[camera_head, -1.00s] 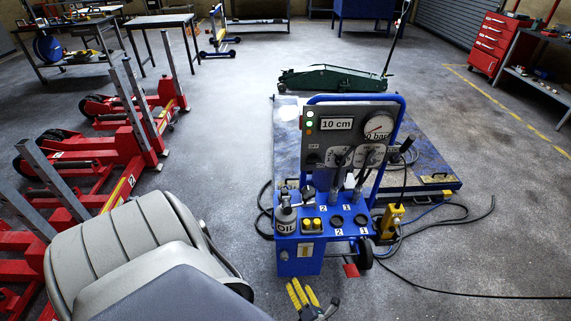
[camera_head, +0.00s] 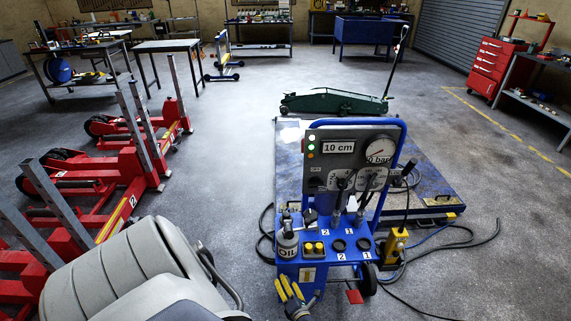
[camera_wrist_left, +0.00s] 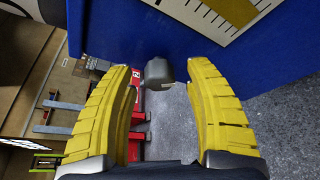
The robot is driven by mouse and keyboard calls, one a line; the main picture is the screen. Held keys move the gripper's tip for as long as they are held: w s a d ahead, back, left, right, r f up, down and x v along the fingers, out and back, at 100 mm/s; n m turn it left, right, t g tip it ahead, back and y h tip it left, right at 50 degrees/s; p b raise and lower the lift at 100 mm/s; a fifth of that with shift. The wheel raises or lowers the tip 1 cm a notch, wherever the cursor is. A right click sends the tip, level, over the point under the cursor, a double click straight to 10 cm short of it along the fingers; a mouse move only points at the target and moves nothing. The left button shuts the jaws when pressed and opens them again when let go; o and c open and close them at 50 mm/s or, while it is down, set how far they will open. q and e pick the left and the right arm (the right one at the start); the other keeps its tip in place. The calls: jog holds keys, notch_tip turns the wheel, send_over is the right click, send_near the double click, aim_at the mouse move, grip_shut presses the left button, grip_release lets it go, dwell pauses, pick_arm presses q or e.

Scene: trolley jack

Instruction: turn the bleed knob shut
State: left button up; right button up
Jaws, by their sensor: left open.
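The bleed knob (camera_wrist_left: 158,72) looks like a small grey knob in the left wrist view, at the edge of the blue panel (camera_wrist_left: 130,25). It shows between and beyond my two yellow fingertips. My left gripper (camera_head: 289,286) is open, with its fingers in front of the lower left front of the blue control cart (camera_head: 343,275). The left wrist view shows the open fingers (camera_wrist_left: 162,88) on either side of the knob; I cannot tell whether they touch it. In the head view I cannot make out the knob. My right gripper is not in view.
The cart carries a gauge panel (camera_head: 345,160), levers and an oil bottle (camera_head: 287,243). A blue platform (camera_head: 430,190) and a green trolley jack (camera_head: 335,102) stand behind it. Red column lifts (camera_head: 125,165) stand left. A yellow pedal unit (camera_head: 396,246) and cables lie right.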

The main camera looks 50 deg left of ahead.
pick_arm(q)
jog(key=shift+w+a, duration=0.15)
jog(key=shift+a, duration=0.25)
jog(key=shift+c, duration=0.4)
jog(key=shift+f, duration=0.1)
grip_shut()
